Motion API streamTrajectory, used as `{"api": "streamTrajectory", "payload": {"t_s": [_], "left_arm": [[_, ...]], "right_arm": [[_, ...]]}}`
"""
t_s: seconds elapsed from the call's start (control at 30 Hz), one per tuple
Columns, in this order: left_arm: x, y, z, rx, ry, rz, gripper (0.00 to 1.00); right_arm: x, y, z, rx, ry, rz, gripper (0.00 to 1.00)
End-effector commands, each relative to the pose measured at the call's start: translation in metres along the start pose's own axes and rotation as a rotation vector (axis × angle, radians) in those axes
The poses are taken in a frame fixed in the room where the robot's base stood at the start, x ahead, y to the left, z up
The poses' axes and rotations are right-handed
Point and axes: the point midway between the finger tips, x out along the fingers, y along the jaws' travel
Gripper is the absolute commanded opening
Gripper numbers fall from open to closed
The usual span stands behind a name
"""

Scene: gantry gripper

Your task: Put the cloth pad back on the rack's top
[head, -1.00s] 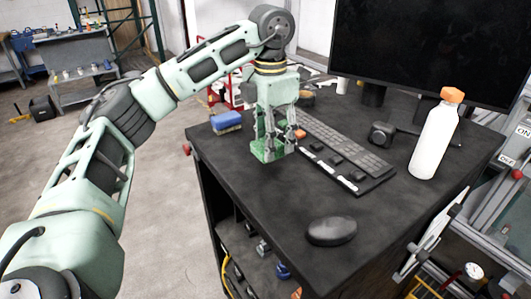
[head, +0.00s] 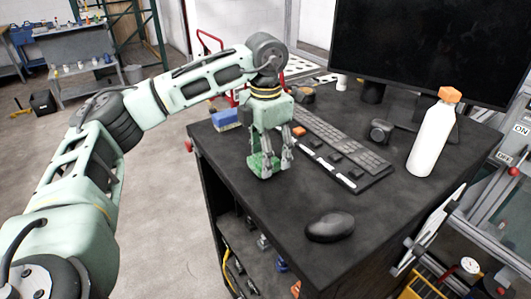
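A small green pad (head: 257,163), which looks like the cloth pad, is between the fingertips of my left gripper (head: 269,165). The fingers are closed on it and hide part of it. The pad is low over the left part of the dark rack's top (head: 265,205), left of the keyboard. I cannot tell whether its underside touches the surface. My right gripper is not in view.
A keyboard (head: 345,150), a black mouse (head: 330,227), a white bottle (head: 432,138) with an orange cap and a monitor (head: 420,45) stand on the top. A blue block (head: 226,118) lies near the left edge. The front left of the top is clear.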

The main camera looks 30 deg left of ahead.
Motion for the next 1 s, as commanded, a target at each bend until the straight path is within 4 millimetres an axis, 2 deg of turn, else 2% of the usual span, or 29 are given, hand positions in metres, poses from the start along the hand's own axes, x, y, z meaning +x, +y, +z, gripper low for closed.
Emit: {"api": "streamTrajectory", "payload": {"t_s": [0.33,0.47,0.57,0.77,0.83,1.0], "left_arm": [[-0.001,0.0,0.0,0.0,0.0,0.0,0.69],[-0.007,0.0,0.001,0.0,-0.002,0.0,0.69],[-0.02,0.0,0.002,0.001,-0.004,0.0,0.69],[-0.064,-0.001,0.002,0.002,-0.006,0.0,0.69],[-0.083,0.0,0.001,0.0,-0.005,0.003,0.69],[-0.11,0.0,0.001,0.002,-0.002,0.002,0.69]], "right_arm": [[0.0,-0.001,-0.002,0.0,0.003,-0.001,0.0],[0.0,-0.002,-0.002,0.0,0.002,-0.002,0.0],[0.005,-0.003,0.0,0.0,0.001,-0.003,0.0],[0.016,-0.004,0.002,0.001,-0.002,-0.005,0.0],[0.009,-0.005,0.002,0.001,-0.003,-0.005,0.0],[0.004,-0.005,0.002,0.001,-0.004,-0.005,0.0]]}}
